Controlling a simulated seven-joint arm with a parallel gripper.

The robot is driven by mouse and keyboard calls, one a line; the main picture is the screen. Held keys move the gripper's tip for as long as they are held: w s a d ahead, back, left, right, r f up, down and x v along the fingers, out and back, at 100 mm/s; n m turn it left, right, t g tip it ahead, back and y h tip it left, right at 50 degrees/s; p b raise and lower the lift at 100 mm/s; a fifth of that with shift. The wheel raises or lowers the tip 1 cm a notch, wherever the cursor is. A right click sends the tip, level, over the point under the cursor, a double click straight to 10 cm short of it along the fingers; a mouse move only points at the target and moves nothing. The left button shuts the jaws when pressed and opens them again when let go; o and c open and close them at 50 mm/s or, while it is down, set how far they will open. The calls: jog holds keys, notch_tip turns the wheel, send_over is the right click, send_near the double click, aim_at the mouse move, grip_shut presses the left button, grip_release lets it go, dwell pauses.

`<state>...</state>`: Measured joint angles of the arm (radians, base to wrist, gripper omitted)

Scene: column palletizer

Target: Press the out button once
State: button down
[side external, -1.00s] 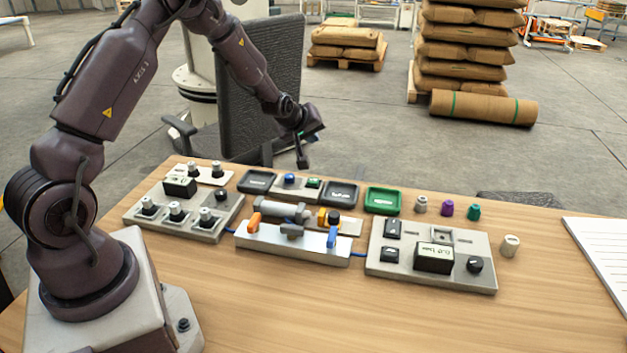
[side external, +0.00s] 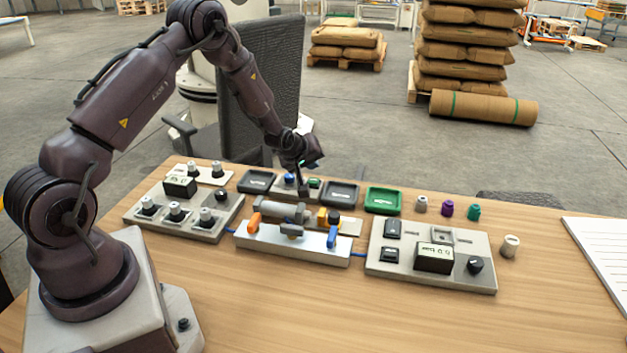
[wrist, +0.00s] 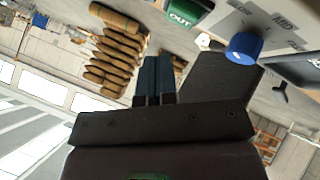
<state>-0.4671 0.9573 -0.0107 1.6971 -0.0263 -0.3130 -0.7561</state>
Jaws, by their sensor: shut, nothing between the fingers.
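The out button is a green block with a white "OUT" label. It shows at the top of the wrist view (wrist: 184,13) and on a small grey panel in the side view (side external: 314,183). I cannot tell whether the tips touch the panel.
Black trays flank the small panel, one at left (side external: 256,182) and one at right (side external: 341,194). A green tray (side external: 382,200) lies further right. A metal fixture (side external: 291,246) with orange and blue levers stands in front. A control box (side external: 432,268) is at right; bare table lies nearer the camera.

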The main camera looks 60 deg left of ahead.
aim_at(311, 179)
jog(key=shift+f, duration=0.75)
jog(key=shift+f, duration=0.15)
dwell(1.4)
jog(key=shift+f, duration=0.25)
jog(key=shift+f, duration=0.55)
dwell(0.7)
jog(key=shift+r, duration=3.5)
